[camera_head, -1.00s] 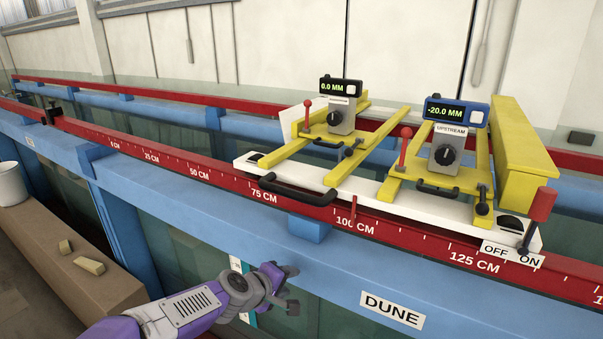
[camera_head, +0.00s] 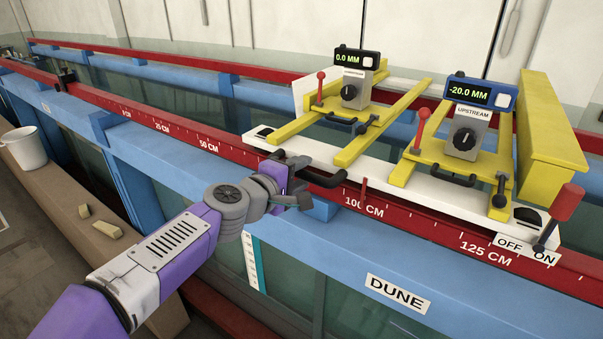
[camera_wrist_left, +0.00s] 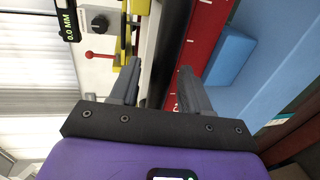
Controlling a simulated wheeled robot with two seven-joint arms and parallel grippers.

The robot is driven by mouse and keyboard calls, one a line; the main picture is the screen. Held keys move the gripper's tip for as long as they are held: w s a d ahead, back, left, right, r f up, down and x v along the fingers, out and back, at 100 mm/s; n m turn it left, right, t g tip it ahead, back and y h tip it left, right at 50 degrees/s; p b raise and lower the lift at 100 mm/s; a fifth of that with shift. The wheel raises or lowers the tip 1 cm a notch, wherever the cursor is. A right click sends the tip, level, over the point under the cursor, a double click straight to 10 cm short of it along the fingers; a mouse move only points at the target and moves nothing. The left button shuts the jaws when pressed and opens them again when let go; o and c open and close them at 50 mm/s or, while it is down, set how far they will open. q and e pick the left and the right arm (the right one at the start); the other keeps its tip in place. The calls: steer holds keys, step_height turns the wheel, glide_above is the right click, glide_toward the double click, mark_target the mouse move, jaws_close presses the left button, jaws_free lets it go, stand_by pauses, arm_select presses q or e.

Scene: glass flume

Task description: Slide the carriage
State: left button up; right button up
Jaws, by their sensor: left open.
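The carriage (camera_head: 400,172) is a white plate bearing yellow frames, resting on the red rail (camera_head: 195,137) with its centimetre scale. A red pointer (camera_head: 363,188) on its front edge stands by the 100 CM mark. A black bar handle (camera_head: 325,181) sticks out at its front left. My left gripper (camera_head: 296,180) is open at the left end of this handle, partly covering it; I cannot tell whether they touch. In the left wrist view, the open fingers (camera_wrist_left: 158,88) point along the white plate and red rail. My right gripper is not in view.
A red-knobbed lever (camera_head: 566,205) stands by the OFF/ON label at the carriage's right end. Two gauges read 0.0 MM (camera_head: 356,58) and -20.0 MM (camera_head: 478,92). A blue beam (camera_head: 460,285) labelled DUNE runs below. A white bucket (camera_head: 25,148) stands on a ledge at left.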

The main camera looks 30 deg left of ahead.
arm_select(q)
steer(key=shift+w, duration=0.4)
steer(key=shift+c, duration=0.5)
jaws_close()
